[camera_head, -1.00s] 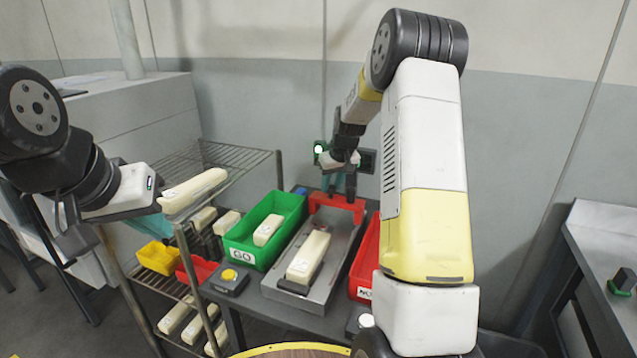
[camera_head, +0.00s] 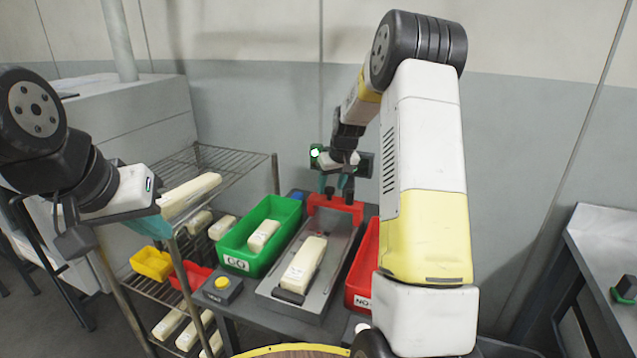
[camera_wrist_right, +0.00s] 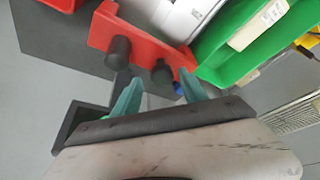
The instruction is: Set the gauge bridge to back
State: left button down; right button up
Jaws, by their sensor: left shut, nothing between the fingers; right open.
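The red gauge bridge (camera_head: 335,203) stands across the far end of a grey tray-like track (camera_head: 337,262). It also shows in the right wrist view (camera_wrist_right: 145,48), with black knobs on its side. My right gripper (camera_head: 337,186) is just above and behind the bridge. Its teal fingers (camera_wrist_right: 160,92) are apart and empty, close to the knobs; I cannot tell whether they touch. A cream block (camera_head: 303,262) lies at the near end of the track, apart from the bridge. My left gripper (camera_head: 157,226) is shut and empty at the left, beside the wire rack.
A green GO bin (camera_head: 232,263) stands left of the track and a red bin (camera_head: 362,290) right of it. A yellow-button box (camera_head: 222,288) sits at the front left. The wire rack (camera_head: 240,170) holds several cream blocks. A wall stands close behind.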

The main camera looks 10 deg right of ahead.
aim_at(335, 204)
jog(key=v, duration=0.7)
jog(key=shift+r, duration=0.4)
jog(key=shift+s, duration=0.15)
jog(key=s+a+r, duration=0.4)
jog(key=s+r, duration=0.5)
jog(key=s, duration=0.1)
jog(key=s+a, duration=0.2)
jog(key=s, duration=1)
jog(key=s+a+r+m+t+y, duration=0.1)
jog(key=s+a, duration=0.2)
jog(key=s, duration=1)
jog(key=shift+s+a+r+m+t, duration=0.2)
jog(key=shift+m+t, duration=0.1)
